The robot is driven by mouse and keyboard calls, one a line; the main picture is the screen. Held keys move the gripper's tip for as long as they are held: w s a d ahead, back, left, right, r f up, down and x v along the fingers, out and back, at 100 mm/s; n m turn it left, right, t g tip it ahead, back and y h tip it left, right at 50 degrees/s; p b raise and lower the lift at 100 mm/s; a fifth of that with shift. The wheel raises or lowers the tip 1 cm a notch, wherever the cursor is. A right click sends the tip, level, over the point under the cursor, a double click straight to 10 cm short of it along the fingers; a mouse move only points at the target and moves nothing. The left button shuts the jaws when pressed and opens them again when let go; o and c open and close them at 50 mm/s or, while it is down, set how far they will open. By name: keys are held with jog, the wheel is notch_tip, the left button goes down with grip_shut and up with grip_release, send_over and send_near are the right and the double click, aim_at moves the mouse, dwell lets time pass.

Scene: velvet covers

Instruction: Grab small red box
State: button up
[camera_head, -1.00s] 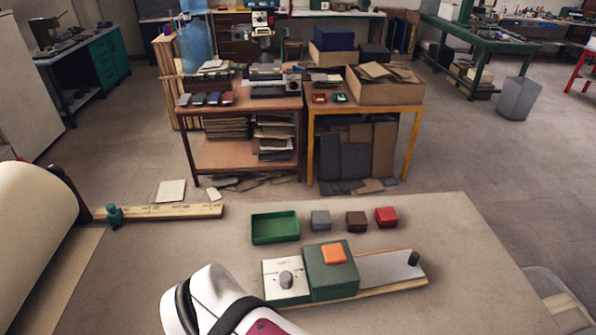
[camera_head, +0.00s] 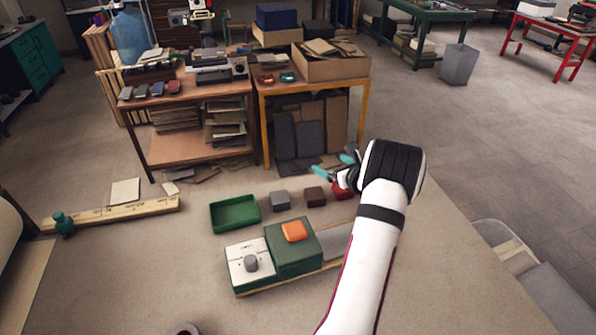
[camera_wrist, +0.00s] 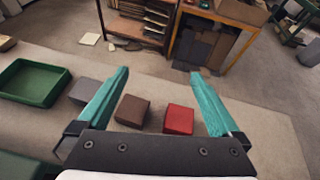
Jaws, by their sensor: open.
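The small red box (camera_head: 342,190) sits on the table, partly hidden behind my gripper in the head view. In the wrist view the red box (camera_wrist: 179,119) lies between my fingers, nearer the right one. My gripper (camera_head: 334,166) is open, its two teal fingers spread and holding nothing. The gripper also shows in the wrist view (camera_wrist: 157,85). A dark brown box (camera_wrist: 132,109) stands left of the red box, also between the fingers in that view. The brown box (camera_head: 315,196) is just left of my gripper in the head view.
A grey box (camera_head: 280,200) and an open green tray (camera_head: 235,213) stand left of the brown box. A green block with an orange top (camera_head: 294,231) and a white dial panel (camera_head: 249,262) lie nearer. The table's right side is clear.

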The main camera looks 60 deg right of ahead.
jog(key=s+d+f, duration=0.1)
jog(key=f, duration=0.2)
jog(key=s+d+f+m+h, duration=0.1)
jog(key=s+f, duration=0.1)
jog(key=f, duration=0.1)
jog(key=s+d+f+m+g, duration=0.1)
jog(key=s+f, duration=0.1)
jog(key=f, duration=0.1)
jog(key=shift+f+h, duration=0.3)
jog(key=shift+f, duration=0.05)
jog(key=x, duration=0.8)
jog(key=shift+s+a+f, duration=0.1)
jog(key=shift+f, duration=0.15)
jog(key=shift+c, duration=0.3)
